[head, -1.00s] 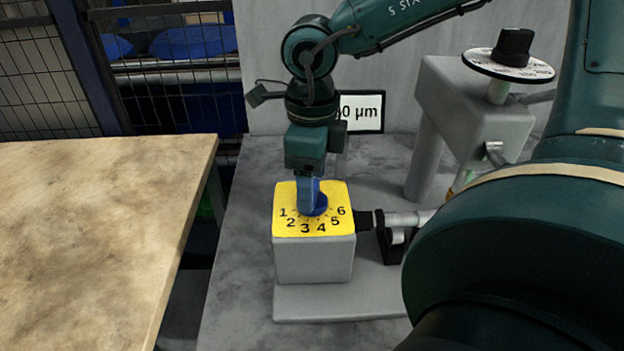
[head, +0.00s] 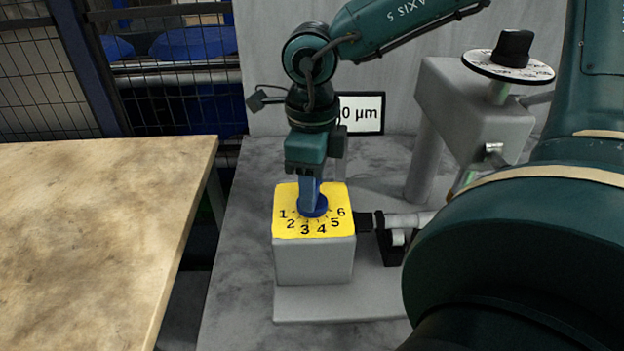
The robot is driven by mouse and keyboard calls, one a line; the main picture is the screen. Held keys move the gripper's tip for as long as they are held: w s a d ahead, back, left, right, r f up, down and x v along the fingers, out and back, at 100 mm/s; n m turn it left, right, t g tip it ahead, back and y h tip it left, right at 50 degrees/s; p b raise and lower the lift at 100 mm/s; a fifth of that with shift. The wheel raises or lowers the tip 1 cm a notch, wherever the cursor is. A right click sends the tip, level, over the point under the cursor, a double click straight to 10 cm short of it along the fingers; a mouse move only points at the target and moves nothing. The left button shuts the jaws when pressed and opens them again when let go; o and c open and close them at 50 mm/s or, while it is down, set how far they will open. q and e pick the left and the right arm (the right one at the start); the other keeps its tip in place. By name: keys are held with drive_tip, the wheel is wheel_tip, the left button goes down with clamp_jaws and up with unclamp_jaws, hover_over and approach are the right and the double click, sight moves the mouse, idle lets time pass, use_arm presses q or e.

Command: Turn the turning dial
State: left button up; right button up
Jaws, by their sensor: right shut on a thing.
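The turning dial (head: 314,210) is a blue round knob on the yellow plate (head: 287,229), which is marked 1 to 6 along its front and tops a grey block. My right gripper (head: 312,200) comes down from above and is shut on the dial. Its fingers and body hide the back of the plate and part of the knob, so the dial's setting cannot be read surely. My left gripper is not in view.
A wooden table (head: 100,215) stands at the left. A black knob (head: 513,47) on a white scale disc stands at the back right. A display reading "0 µm" (head: 364,112) is behind my arm. A metal shaft (head: 408,221) lies right of the block.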

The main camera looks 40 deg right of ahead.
drive_tip(key=shift+f, duration=0.1)
drive_tip(key=shift+n+b, duration=1.85)
drive_tip(key=shift+n, duration=0.95)
drive_tip(key=o, duration=1)
wheel_tip(320, 180, up, 13)
drive_tip(key=shift+r+p, duration=0.2)
drive_tip(key=shift+p, duration=0.55)
